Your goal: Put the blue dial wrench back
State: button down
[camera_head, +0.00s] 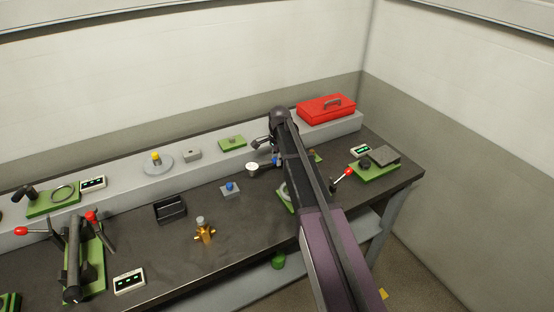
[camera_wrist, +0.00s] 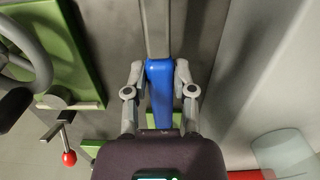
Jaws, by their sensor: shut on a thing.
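The blue dial wrench has a blue handle (camera_wrist: 160,90) and a straight grey shaft. It lies between the fingers of my gripper (camera_wrist: 159,74), which is shut on the blue handle. The shaft runs out of the top of the wrist view, so its far end is hidden there. In the head view a little blue of the wrench (camera_head: 276,161) shows beside my gripper, above the dark bench. A pale round piece at its left appears to be the dial end. My arm hides part of this area.
A grey raised shelf (camera_head: 120,176) runs along the back of the bench, with a red case (camera_head: 326,109) at its right end. A green plate with a wheel (camera_wrist: 30,60) and a red-knobbed lever (camera_wrist: 69,158) are close on the left in the wrist view. A black tray (camera_head: 170,210) stands left.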

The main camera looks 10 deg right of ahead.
aim_at(277, 173)
jog(key=shift+f+b, duration=1.4)
jog(key=shift+f, duration=0.3)
jog(key=shift+f+b, duration=0.6)
jog(key=shift+c, duration=1.8)
grip_release()
jog(key=shift+o, duration=1.2)
jog(key=shift+r, duration=0.2)
jog(key=shift+d+r+p, duration=0.15)
jog(key=shift+r+p, duration=2.6)
jog(key=shift+p, duration=0.2)
